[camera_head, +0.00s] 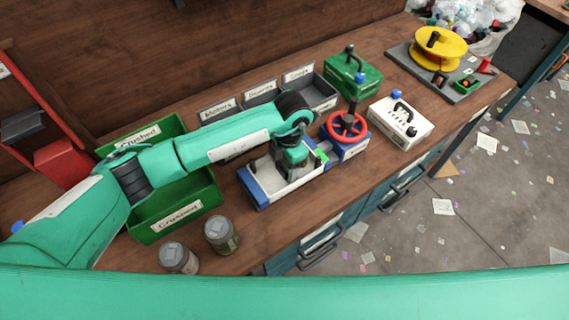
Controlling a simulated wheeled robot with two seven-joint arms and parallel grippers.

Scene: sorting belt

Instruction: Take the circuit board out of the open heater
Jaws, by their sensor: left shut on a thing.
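The open heater is a low white box with blue ends (262,195) on the workbench, in the middle of the head view. My left arm reaches across from the left. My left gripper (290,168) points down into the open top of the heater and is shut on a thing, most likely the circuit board. The board itself is hidden by the gripper and wrist, so I cannot tell how far it sits inside. My right gripper is out of view.
A blue device with a red wheel (347,125) stands close to the heater's right. Beyond it are a white box (401,122) and a green box (353,76). Green "Crushed" bins (177,220) and two cans (221,235) stand left. Grey labelled bins (318,93) stand behind.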

